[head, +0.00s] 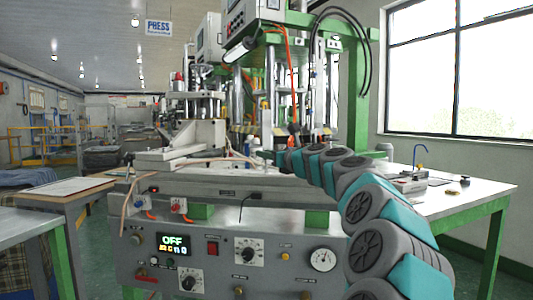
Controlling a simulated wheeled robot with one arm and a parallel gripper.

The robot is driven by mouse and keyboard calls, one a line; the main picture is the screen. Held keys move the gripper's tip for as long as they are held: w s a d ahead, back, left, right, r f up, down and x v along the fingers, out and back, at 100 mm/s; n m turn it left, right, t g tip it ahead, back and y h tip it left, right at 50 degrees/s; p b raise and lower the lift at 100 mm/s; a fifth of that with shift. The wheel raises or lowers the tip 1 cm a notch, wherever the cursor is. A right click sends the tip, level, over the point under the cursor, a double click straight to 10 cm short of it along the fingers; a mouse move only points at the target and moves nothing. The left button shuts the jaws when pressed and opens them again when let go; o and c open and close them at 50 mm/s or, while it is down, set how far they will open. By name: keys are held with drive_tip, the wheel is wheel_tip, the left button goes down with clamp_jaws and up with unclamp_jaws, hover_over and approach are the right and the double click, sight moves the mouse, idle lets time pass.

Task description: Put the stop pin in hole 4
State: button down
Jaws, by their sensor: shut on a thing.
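My arm reaches from the lower right up and left to the wax injection machine (240,186). At its far end my gripper (267,155) is small and partly lost against the machine's working area, above the long grey bed. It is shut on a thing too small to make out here. I cannot pick out the stop pin for certain, and hole 4 and any hole numbers cannot be made out in this view.
The control panel (215,262) has a lit OFF display, knobs and a gauge (322,259). A white-topped table (440,200) with small items stands at right, another (35,222) at left. Green posts and hoses rise behind my gripper.

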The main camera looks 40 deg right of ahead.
drive_tip(key=shift+f, duration=0.6)
drive_tip(key=c, duration=0.6)
unclamp_jaws()
drive_tip(key=shift+c, duration=0.2)
drive_tip(key=s, duration=0.7)
drive_tip(key=shift+s+a, duration=0.25)
drive_tip(key=shift+s, duration=0.15)
